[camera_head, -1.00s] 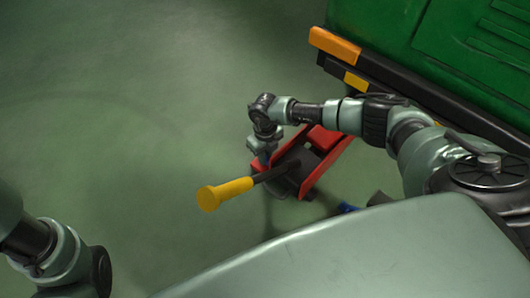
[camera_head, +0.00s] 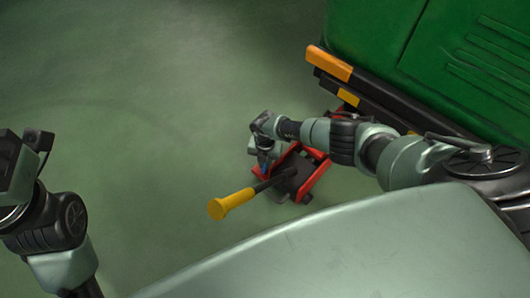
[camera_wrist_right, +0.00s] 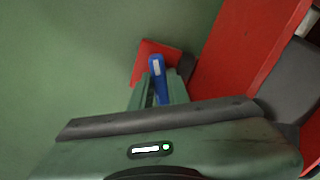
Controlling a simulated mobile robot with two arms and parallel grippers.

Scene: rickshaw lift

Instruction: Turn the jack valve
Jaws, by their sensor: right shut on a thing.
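A red floor jack (camera_head: 312,177) with a dark centre stands on the green floor, its yellow-tipped handle (camera_head: 232,203) sticking out to the lower left. My right gripper (camera_head: 264,164) is low at the jack's left side. In the right wrist view it (camera_wrist_right: 157,96) is shut on a small blue valve piece (camera_wrist_right: 157,66), which stands up between the fingers beside the red jack body (camera_wrist_right: 242,50). A blue spot also shows under the gripper in the head view. My left wrist (camera_head: 22,165) is raised at the left edge; its fingertips cannot be made out.
A green vehicle body (camera_head: 430,60) with a black bumper and orange-yellow marks (camera_head: 330,63) stands at the upper right, close behind the jack. The floor (camera_head: 150,100) to the left is clear.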

